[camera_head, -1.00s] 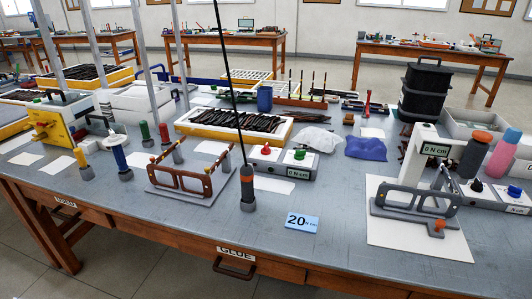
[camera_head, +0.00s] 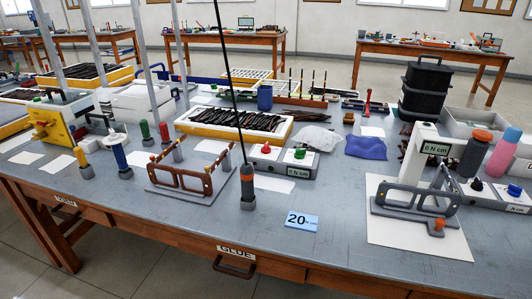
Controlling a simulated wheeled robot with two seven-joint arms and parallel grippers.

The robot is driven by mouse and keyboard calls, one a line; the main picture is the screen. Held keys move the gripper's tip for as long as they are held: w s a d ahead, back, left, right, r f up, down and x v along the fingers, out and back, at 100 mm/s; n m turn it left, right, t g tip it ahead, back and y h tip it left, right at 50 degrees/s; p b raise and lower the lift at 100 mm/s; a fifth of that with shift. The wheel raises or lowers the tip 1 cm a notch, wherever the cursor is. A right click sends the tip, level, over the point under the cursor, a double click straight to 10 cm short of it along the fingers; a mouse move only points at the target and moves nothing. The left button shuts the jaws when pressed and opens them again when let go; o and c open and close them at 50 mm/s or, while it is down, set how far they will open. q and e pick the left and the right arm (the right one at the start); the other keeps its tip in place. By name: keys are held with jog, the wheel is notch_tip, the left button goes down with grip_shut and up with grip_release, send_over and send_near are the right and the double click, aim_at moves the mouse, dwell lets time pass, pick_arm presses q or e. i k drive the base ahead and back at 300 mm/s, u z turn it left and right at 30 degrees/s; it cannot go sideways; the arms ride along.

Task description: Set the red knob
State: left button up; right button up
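A red knob (camera_head: 266,148) sits on top of a low white control box (camera_head: 275,162) near the middle of the table. A green knob (camera_head: 299,153) is on the same box to its right, above a small display reading 0 N cm. A blue card (camera_head: 302,221) marked 20 N cm lies in front of the box, near the table's front edge. Neither of my grippers shows in the head view. Which way the red knob is turned is too small to tell.
An orange-and-grey tool (camera_head: 247,186) with a tall thin black rod stands upright just left of the box's front. Brown eyeglass frames (camera_head: 183,180) rest on a stand to the left. Grey frames (camera_head: 415,200) sit in a fixture at right. The table's front middle is mostly clear.

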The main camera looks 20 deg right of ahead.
aim_at(265, 150)
jog(key=u, duration=1.95)
jog(key=k, duration=0.85)
jog(key=z, duration=1.35)
jog(key=i, duration=0.5)
